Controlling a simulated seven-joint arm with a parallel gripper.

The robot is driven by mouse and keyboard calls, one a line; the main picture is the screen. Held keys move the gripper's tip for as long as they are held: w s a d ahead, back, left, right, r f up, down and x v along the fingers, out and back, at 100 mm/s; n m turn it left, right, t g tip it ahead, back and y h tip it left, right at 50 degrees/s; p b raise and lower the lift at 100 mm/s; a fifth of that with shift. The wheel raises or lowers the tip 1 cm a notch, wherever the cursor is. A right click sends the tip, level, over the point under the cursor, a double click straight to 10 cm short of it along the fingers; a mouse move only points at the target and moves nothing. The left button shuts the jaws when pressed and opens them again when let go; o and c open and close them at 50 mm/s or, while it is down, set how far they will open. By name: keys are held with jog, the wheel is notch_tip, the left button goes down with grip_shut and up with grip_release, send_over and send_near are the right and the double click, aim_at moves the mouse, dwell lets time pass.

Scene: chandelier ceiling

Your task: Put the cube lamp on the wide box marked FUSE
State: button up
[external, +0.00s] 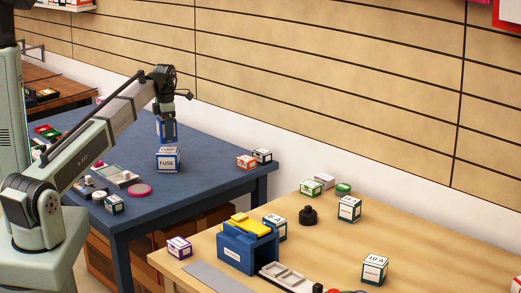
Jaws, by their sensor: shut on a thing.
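My gripper (166,137) hangs over the blue table, pointing down, shut on a small blue-and-pale thing (166,129) that I take to be the cube lamp. Its label cannot be read, and the fingers hide part of it. The box marked FUSE (167,163), white with blue edges, stands upright on the blue table directly below my gripper. The held thing appears just above the FUSE box; whether they touch cannot be told from this view.
The blue table (215,160) also holds a pink disc (139,190), a grey tray (118,176), a small dark box (114,204) and two small boxes (246,161) at the right. A wooden table in front carries a blue bin (238,255) and several boxes.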

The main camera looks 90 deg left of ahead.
jog(key=shift+f, duration=1.6)
jog(key=shift+f, duration=0.1)
jog(key=o, duration=1.2)
notch_tip(320, 180, up, 12)
jog(key=shift+r, duration=0.15)
